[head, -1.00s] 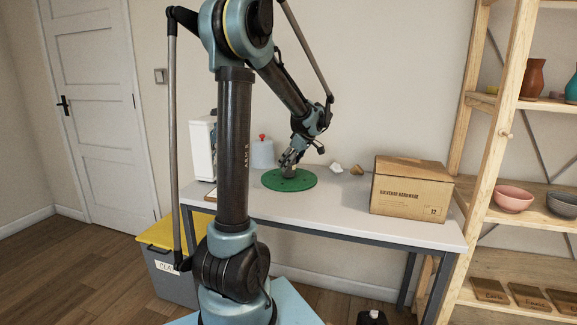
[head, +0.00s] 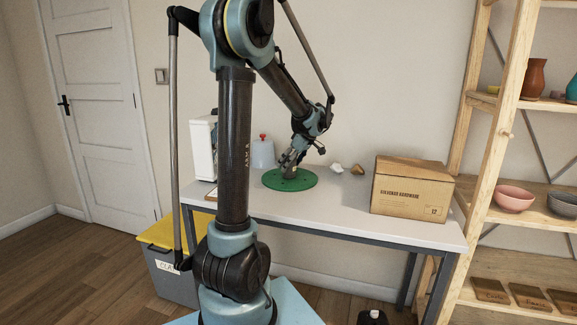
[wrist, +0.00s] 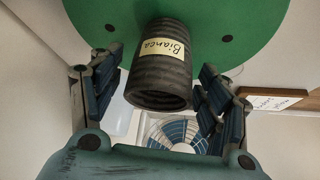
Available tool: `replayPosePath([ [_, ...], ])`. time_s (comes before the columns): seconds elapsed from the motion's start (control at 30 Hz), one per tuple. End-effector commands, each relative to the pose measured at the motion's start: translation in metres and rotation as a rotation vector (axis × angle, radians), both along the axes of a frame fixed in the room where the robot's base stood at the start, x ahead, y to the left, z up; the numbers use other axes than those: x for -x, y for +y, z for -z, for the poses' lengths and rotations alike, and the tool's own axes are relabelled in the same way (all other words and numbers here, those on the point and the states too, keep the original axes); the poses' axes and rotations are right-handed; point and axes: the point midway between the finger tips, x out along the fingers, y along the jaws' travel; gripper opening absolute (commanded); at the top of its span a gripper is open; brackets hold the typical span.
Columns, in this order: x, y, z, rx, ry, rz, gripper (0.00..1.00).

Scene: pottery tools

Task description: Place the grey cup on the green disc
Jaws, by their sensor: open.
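The grey cup (wrist: 160,80) is dark and ribbed, with a cream label reading "Bianca". In the wrist view its far end meets the green disc (wrist: 255,25), and it looks to stand on it. In the head view the cup (head: 290,173) is small, near the middle of the disc (head: 308,183) on the table. My gripper (wrist: 160,75) is open, with one finger on each side of the cup and gaps showing between. In the head view my gripper (head: 290,161) is just above the disc and partly hides the cup.
A cardboard box (head: 412,188) stands on the table (head: 350,218) to the right. Small white and brown items (head: 346,169) lie between disc and box. A pale container with a red knob (head: 262,153) and a white appliance (head: 203,150) stand left. Wooden shelves (head: 505,110) rise at right.

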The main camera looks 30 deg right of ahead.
Motion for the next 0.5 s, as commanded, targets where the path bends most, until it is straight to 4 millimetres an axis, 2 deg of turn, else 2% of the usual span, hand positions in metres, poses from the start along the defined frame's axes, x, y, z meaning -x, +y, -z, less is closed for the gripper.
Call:
replayPosePath([
  [0.5, 0.045, -0.021, -0.075, 0.000, 0.000, 0.004, 0.70],
])
